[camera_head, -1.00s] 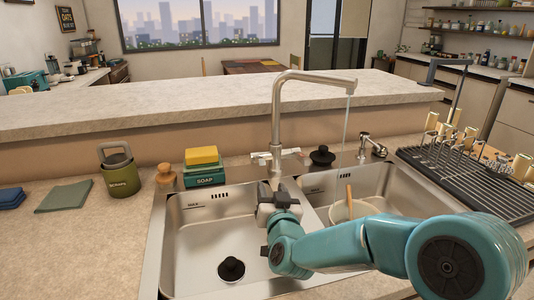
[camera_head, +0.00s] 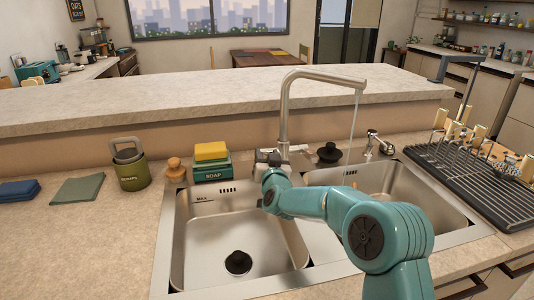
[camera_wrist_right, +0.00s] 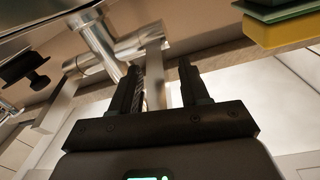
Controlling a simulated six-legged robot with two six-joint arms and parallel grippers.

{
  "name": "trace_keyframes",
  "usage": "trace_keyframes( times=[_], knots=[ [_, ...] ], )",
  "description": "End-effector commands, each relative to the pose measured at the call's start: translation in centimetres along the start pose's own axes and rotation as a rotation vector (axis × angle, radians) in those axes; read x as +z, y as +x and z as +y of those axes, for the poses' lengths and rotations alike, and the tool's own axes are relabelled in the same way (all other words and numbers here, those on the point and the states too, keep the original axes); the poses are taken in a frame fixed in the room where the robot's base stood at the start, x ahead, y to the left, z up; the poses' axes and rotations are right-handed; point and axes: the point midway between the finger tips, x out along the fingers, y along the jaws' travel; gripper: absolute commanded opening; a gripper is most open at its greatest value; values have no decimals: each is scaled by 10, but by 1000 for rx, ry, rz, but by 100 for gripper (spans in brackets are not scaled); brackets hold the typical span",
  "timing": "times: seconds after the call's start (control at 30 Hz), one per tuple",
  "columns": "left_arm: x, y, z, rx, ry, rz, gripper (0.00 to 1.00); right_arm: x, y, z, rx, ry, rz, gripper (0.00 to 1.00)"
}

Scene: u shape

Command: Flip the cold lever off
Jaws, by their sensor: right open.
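The metal faucet (camera_head: 284,112) stands behind the double sink, and water (camera_head: 354,115) runs from its spout. Its levers at the base are partly hidden by my right arm in the head view. In the right wrist view my right gripper (camera_wrist_right: 158,68) is open, with its two black fingers on either side of a flat pale metal lever (camera_wrist_right: 154,78). I cannot tell whether the fingers touch it, nor see any hot or cold mark. The faucet body (camera_wrist_right: 138,44) is just beyond the fingertips. My left gripper is not in view.
The soap box (camera_head: 212,173) with a yellow sponge (camera_head: 211,151) stands left of the faucet. A black stopper (camera_head: 329,153) and a small dispenser (camera_head: 378,143) stand to the right. A dish rack (camera_head: 465,180) fills the right counter. The left basin (camera_head: 205,240) is open below.

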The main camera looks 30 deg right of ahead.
Motion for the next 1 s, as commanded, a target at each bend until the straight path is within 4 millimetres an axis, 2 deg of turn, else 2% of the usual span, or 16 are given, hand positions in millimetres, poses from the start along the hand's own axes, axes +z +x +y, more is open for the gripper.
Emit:
trace_keyframes(
  times=[0.17, 0.43, 0.57, 0.6, 0.83, 1.0],
  knots=[
    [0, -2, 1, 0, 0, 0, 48, 0, 10, 2, 1, 0, 1, 45],
    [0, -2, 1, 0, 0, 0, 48, 0, 10, 2, 1, 0, 0, 45],
    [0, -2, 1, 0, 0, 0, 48, 0, 10, 1, 1, 0, 0, 3],
    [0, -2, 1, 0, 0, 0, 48, 0, 10, 1, 1, 0, 0, 0],
    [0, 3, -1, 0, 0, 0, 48, 2, 10, 2, -1, 0, 6, 0],
    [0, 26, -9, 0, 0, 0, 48, 10, 10, 3, -7, 3, 43, 0]
  ],
)
